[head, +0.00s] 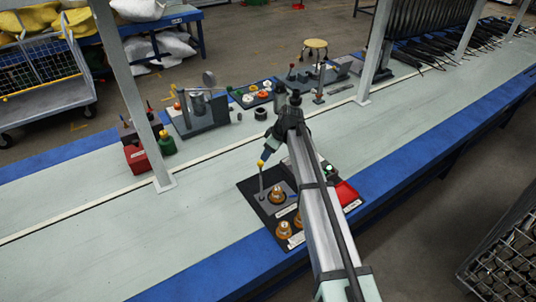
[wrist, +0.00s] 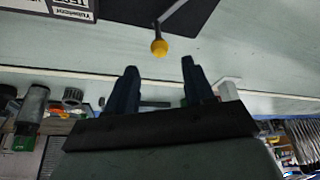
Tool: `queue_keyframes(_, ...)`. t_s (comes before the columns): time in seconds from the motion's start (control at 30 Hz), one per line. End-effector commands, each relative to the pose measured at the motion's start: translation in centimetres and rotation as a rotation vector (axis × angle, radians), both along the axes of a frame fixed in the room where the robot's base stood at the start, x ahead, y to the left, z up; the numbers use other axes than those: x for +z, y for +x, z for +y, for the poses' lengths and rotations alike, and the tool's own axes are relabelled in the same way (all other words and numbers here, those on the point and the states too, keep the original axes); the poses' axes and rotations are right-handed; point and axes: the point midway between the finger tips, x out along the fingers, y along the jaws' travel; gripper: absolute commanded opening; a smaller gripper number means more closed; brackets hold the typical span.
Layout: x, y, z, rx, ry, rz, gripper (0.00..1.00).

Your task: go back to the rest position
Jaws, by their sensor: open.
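My arm reaches from the bottom of the head view over the bench, and my gripper (head: 267,154) hangs above a dark board (head: 247,188). A lever with a yellow knob (head: 261,163) stands up from the board, close to my fingertips in the picture. In the wrist view my gripper (wrist: 157,75) has its two dark fingers apart with nothing between them. The yellow knob (wrist: 159,47) shows past the fingertips; the gap to it is hard to judge. My arm hides part of the board.
Brass-coloured parts (head: 284,229) sit on the board, and a red tray (head: 347,196) is right of my arm. Across the bench stand a grey fixture (head: 197,115), a green bottle (head: 167,143) and a red box (head: 137,158). White posts (head: 130,90) rise from the bench. The bench's left part is clear.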

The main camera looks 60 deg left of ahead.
Motion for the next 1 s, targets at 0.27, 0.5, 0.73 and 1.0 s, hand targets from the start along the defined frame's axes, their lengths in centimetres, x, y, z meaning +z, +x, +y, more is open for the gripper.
queue_keyframes(0.27, 0.0, 0.0, 0.0, 0.0, 0.0, 0.0, 0.53)
queue_keyframes(0.5, 0.0, 0.0, 0.0, 0.0, 0.0, 0.0, 0.53)
queue_keyframes(0.73, -1.1, 2.9, -3.1, -0.071, -0.019, 0.005, 0.53)
queue_keyframes(1.0, -4.8, 12.2, -15.0, -0.351, -0.085, 0.029, 0.53)
